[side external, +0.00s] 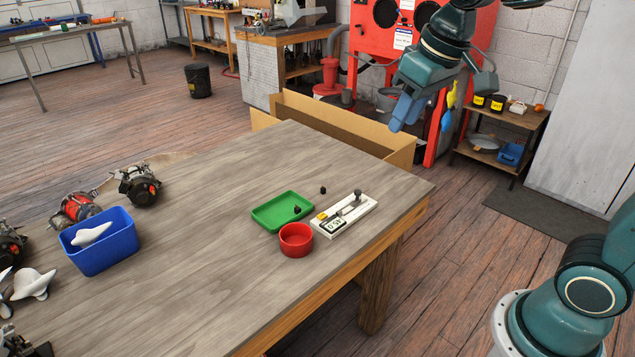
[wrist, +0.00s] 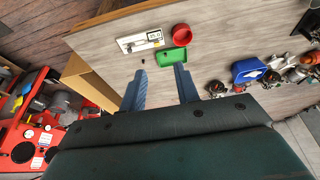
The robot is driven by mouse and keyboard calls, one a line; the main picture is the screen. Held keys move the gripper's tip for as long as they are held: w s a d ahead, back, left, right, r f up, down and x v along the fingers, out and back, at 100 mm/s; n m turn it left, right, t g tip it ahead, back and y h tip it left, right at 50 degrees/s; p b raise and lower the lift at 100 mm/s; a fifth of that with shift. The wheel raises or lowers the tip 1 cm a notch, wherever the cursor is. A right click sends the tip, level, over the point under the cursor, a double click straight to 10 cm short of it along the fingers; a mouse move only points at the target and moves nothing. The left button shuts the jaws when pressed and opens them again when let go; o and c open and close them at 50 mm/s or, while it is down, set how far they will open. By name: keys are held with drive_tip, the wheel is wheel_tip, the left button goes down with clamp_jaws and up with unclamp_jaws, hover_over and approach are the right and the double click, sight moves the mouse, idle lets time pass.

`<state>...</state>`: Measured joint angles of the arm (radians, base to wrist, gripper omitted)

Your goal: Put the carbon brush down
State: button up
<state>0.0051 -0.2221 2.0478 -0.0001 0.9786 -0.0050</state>
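A small black block, which looks like a carbon brush (side external: 323,190), lies on the wooden table behind the green tray (side external: 256,222). It also shows as a dark speck in the wrist view (wrist: 143,61). A second small black block (side external: 297,210) lies inside the green tray near its right side. My gripper (side external: 397,122) is high above the table's far right corner, well apart from both blocks. In the wrist view my gripper (wrist: 160,68) has its two blue fingers spread, with nothing between them.
A red round bowl (side external: 296,240) and a white gauge with a display (side external: 344,214) stand beside the tray. A blue bin (side external: 98,243) holding a white item and several alternators are at the left. An open cardboard box (side external: 342,122) stands beyond the table. The table's middle is clear.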

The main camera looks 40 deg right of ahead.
drive_tip(key=s+f+t, duration=0.1)
drive_tip(key=s+f, duration=0.3)
drive_tip(key=s, duration=1)
drive_tip(key=shift+s+t, duration=0.3)
drive_tip(key=shift+t, duration=0.1)
drive_tip(key=shift+a, duration=0.1)
